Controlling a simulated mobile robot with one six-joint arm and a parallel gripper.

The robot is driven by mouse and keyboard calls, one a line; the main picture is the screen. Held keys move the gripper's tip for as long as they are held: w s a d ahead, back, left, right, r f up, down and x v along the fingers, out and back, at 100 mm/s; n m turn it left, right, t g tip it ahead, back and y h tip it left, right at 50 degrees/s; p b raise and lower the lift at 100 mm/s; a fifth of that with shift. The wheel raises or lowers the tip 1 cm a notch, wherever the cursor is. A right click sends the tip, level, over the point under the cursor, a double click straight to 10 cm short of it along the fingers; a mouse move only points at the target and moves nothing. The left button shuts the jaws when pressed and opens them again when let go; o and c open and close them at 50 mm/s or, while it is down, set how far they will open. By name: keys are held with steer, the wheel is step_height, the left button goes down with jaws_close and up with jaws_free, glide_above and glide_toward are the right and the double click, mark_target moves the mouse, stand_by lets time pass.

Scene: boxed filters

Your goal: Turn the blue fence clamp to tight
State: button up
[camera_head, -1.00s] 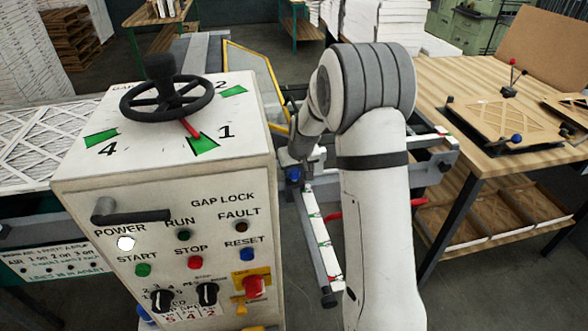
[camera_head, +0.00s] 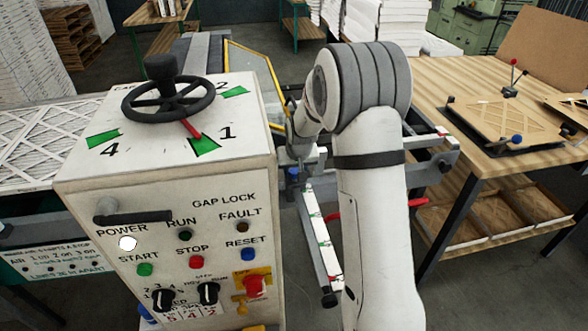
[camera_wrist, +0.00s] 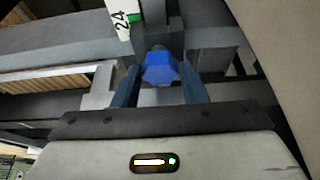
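The blue fence clamp (camera_wrist: 160,68) is a faceted blue knob under a grey bracket in the wrist view. It sits between the tips of the two dark blue fingers of my gripper (camera_wrist: 162,78). The fingers are apart, one on each side of the knob, with only narrow gaps; I cannot tell whether either touches it. In the head view the blue clamp (camera_head: 293,173) shows small beside the fence rail, just left of my arm.
A white scale strip (camera_wrist: 124,20) marked 24 lies just above the clamp. The control box (camera_head: 170,200) with handwheel and buttons stands close on the left. A wooden table (camera_head: 480,120) is on the right. A rail with red handles (camera_head: 334,216) runs below the clamp.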

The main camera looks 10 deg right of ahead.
steer(key=o, duration=0.4)
steer(key=shift+r, duration=0.1)
steer(key=shift+b+v, duration=0.9)
steer(key=shift+v, duration=2.95)
